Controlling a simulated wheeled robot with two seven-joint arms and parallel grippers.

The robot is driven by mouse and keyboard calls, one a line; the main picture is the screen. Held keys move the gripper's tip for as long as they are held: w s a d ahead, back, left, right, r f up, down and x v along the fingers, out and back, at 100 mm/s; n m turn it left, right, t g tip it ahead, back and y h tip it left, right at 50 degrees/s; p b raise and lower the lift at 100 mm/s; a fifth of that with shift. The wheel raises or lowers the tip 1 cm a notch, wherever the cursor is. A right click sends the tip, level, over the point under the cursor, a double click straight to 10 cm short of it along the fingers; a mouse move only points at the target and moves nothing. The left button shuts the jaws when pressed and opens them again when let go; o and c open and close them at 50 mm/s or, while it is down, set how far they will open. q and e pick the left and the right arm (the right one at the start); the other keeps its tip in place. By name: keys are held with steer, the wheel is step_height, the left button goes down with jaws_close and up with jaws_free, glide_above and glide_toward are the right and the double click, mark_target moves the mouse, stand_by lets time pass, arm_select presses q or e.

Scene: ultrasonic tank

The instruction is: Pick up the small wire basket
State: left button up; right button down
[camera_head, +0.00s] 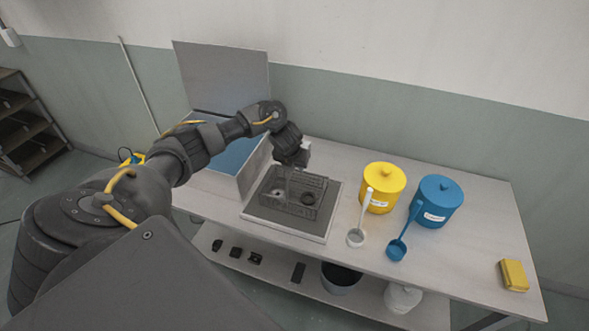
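The small wire basket (293,209) is dark grey and sits on a dark mat in a pale tray (327,235), in the middle of the table. A dark round part and a paler part show inside it. My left gripper (291,170) reaches in from the left and points down over the back of the basket, at about its upper edge. Its fingertips are small and dark against the basket, so I cannot tell whether they are open or touch it. My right gripper is not in view.
A yellow pot (383,187), a blue pot (436,202) and two ladles (397,249) stand to the right. A yellow block (514,275) lies at the right end.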

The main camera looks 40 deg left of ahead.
arm_select(q)
steer(key=shift+f+b, duration=0.2)
steer(key=shift+b, duration=0.1)
stand_by(0.4)
steer(key=shift+c, duration=0.2)
jaws_close()
